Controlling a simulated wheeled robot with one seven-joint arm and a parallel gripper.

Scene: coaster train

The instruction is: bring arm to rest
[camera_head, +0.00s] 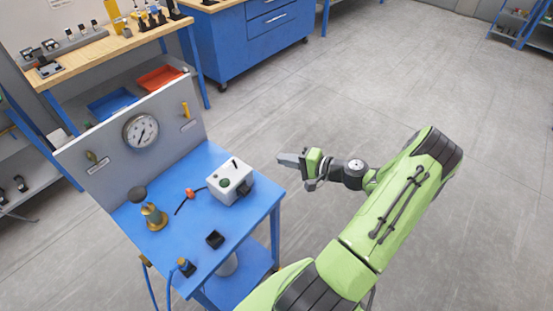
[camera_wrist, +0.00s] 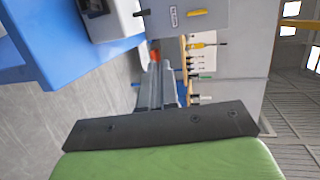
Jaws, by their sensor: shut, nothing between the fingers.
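My arm is green and reaches in from the lower right in the head view. My gripper (camera_head: 284,159) is over open floor, to the right of the blue bench's far right corner and apart from it. Its fingers point left in the head view. In the wrist view the fingers of my gripper (camera_wrist: 158,72) lie close together with nothing visible between them. The wrist view is turned on its side.
A blue cabinet (camera_head: 240,45) stands behind. The floor right of the bench is clear.

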